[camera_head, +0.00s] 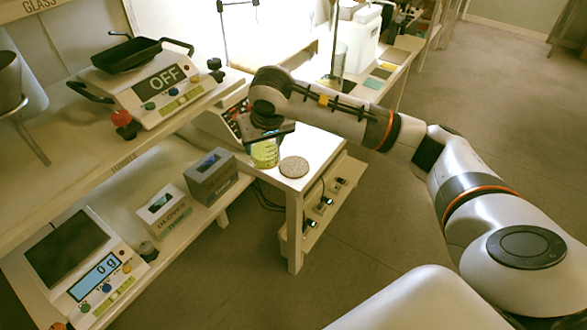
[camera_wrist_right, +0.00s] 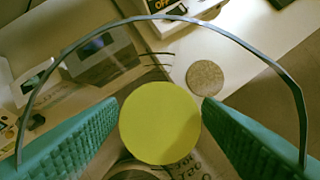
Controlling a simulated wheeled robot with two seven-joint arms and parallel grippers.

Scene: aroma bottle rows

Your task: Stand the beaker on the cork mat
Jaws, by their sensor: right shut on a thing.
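The beaker (camera_head: 265,154) with yellow-green contents is at the near left of the small white table, left of the cork mat. My right gripper (camera_head: 267,137) is over it, shut on it. In the right wrist view the beaker's yellow contents (camera_wrist_right: 160,123) show as a disc between the teal fingers of my right gripper (camera_wrist_right: 160,105). The round cork mat (camera_head: 294,167) lies flat and bare near the table's corner; it also shows in the right wrist view (camera_wrist_right: 205,78), beyond the beaker. I cannot tell whether the beaker touches the table. My left gripper is not in view.
A grey box (camera_head: 212,178) and a white glove box (camera_head: 165,208) stand on the lower shelf to the left. A scale reading OFF (camera_head: 160,85) is on the upper shelf. The table's edge (camera_head: 295,190) is close to the mat. A tall glass cylinder (camera_head: 338,60) stands farther back.

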